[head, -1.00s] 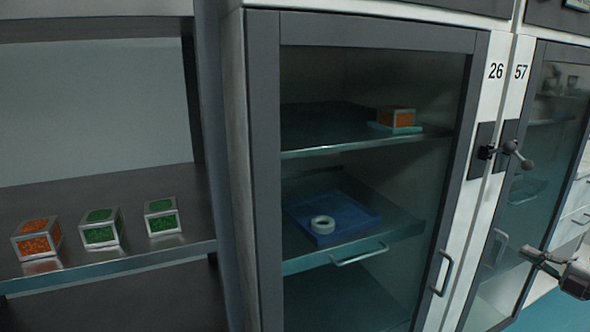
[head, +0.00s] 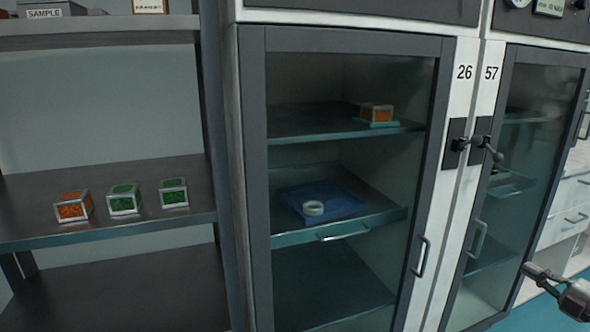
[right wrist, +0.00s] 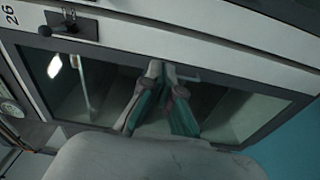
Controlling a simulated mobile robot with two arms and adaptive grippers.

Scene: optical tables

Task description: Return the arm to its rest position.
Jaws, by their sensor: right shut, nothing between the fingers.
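My right gripper (head: 541,279) is at the lower right edge of the head view, in front of the cabinet door marked 57 and apart from it. In the right wrist view its two fingers (right wrist: 163,72) come together at the tips, shut and empty. Behind them is a glass cabinet door (right wrist: 225,105) with its handle close to the fingertips in the picture; the gap to it is hard to judge. My left gripper does not show in either view.
The glass cabinet 26 (head: 252,190) is closed; inside are an orange box (head: 377,113) and a white ring (head: 313,208) on a blue tray (head: 345,204). An orange box (head: 73,206) and two green boxes (head: 123,199) stand on the left shelf (head: 30,212). Dark handles (head: 487,149) stick out between the doors.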

